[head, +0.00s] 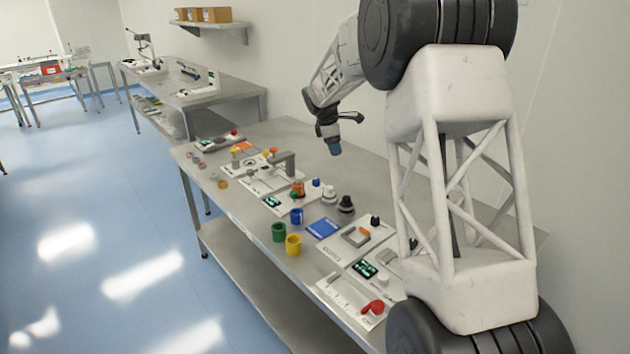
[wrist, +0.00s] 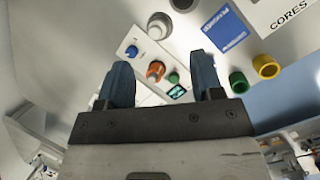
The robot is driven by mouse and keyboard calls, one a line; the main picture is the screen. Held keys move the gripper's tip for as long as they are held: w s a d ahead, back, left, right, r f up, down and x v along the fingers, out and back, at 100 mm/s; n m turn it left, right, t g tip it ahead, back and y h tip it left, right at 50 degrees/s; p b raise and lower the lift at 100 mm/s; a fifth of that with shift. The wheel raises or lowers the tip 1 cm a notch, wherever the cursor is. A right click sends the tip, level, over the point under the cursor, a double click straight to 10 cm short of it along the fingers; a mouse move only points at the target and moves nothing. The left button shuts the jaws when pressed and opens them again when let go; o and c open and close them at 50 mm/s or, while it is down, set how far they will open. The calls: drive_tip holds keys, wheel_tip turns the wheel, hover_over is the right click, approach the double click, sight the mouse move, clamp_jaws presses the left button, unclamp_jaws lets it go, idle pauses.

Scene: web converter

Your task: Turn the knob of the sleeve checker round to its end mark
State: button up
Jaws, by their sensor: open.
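No readable label marks the sleeve checker, so I cannot tell for sure which device it is. A white panel (head: 283,205) with a small lit display, an orange part (head: 298,187) and a blue knob (head: 316,182) lies mid-table. In the wrist view the orange part (wrist: 155,70), a green part (wrist: 173,77), the display (wrist: 177,91) and the blue knob (wrist: 131,51) show beyond my fingers. My gripper (head: 335,149) hangs above the back of the table, apart from everything. Its blue fingers (wrist: 162,84) are spread with nothing between them. No end mark is legible.
Green (head: 278,232), yellow (head: 293,244) and blue (head: 296,216) cups stand near the front edge. A blue pad (head: 323,228) lies beside them. White (head: 329,197) and black (head: 346,205) knobbed cylinders stand behind. A panel with a red handle (head: 375,307) is nearer the camera.

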sight(315, 180)
drive_tip(key=w+a+f+n, duration=0.2)
drive_tip(key=w+a+f, duration=0.3)
drive_tip(key=w+f, duration=0.1)
drive_tip(key=w+a+f+n+h, duration=0.1)
drive_tip(key=w+a+f+n, duration=0.2)
drive_tip(key=f, duration=0.6)
drive_tip(key=w+a, duration=0.2)
drive_tip(key=w, duration=0.1)
drive_tip(key=shift+w+a+f, duration=0.2)
drive_tip(key=shift+w, duration=0.1)
drive_tip(key=shift+f, duration=0.1)
drive_tip(key=shift+x, duration=3.8)
drive_tip(key=c, duration=0.9)
